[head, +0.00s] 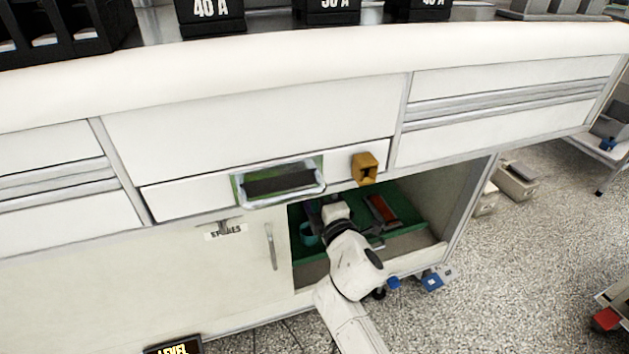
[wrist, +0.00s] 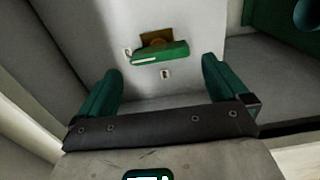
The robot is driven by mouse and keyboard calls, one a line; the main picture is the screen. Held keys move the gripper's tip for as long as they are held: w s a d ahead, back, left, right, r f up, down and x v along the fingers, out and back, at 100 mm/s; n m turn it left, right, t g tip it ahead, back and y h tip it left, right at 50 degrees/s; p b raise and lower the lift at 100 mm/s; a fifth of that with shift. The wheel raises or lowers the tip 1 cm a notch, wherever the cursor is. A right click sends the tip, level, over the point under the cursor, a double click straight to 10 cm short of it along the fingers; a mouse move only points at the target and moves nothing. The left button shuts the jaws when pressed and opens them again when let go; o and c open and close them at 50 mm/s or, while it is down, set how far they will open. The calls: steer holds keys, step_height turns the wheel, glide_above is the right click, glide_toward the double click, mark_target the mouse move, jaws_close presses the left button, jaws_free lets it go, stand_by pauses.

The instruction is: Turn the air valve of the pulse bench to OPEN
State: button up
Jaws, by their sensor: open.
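The air valve's green lever handle (wrist: 160,54) shows in the wrist view, on a brass-coloured stem (wrist: 156,38) in front of a pale grey panel. The handle lies nearly crosswise, its left end slightly lower, with a white stripe on that end. Small label plates sit left of the handle and below it; their marks are too small to read. My gripper (wrist: 160,70) is open, its green fingers either side of the handle's line and apart from it. Nothing is between them at the near end. In the head view, my arm reaches into the open cupboard and the valve cannot be made out.
A closed door (head: 150,285) stands left of the opening. A tray-like handle (head: 280,183) and a yellow block (head: 365,168) stick out above.

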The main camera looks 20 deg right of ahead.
steer(key=s, duration=0.6)
steer(key=shift+p, duration=0.45)
steer(key=s+d+f+m+g+h, duration=0.2)
steer(key=s+d+f+m+g, duration=0.25)
steer(key=s+f+m, duration=0.2)
steer(key=s+d+f+m+g+h, duration=0.2)
steer(key=s+d+f+m+g, duration=0.3)
steer(key=s, duration=0.3)
steer(key=s+a+f+m+g+y, duration=0.1)
steer(key=s+f+m+g+y, duration=0.2)
steer(key=s, duration=0.9)
steer(key=s+a+f+m+g+y, duration=0.1)
steer(key=s+m+g, duration=0.35)
steer(key=s, duration=0.75)
step_height(320, 180, up, 33)
steer(key=p, duration=3.4)
steer(key=shift+w+d+r+n, duration=0.15)
steer(key=shift+w+r+n, duration=0.05)
steer(key=shift+w+n, duration=0.2)
